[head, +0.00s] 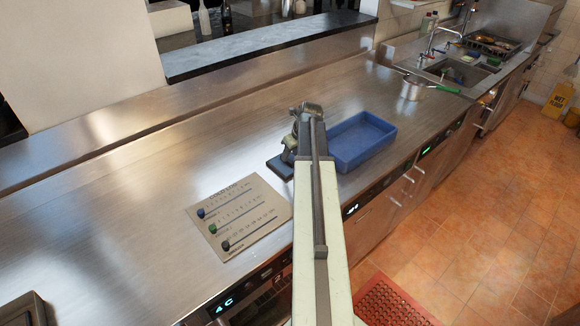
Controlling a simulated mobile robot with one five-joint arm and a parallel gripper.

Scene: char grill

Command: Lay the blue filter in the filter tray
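The blue filter tray (384,124) is an open, shallow blue box on the steel counter, right of my arm. A flat dark-blue piece, seemingly the blue filter (279,168), shows just left of my arm, at the lower end of my gripper (290,155). My gripper points down beside the tray's left side. My arm and wrist hide part of the blue piece and the fingertips. I cannot tell whether the fingers are shut on it, or whether it rests on the counter.
A beige board (265,211) with blue, green and black sliders lies on the counter at left. Bare counter (110,200) stretches left. The counter's front edge runs beneath my arm.

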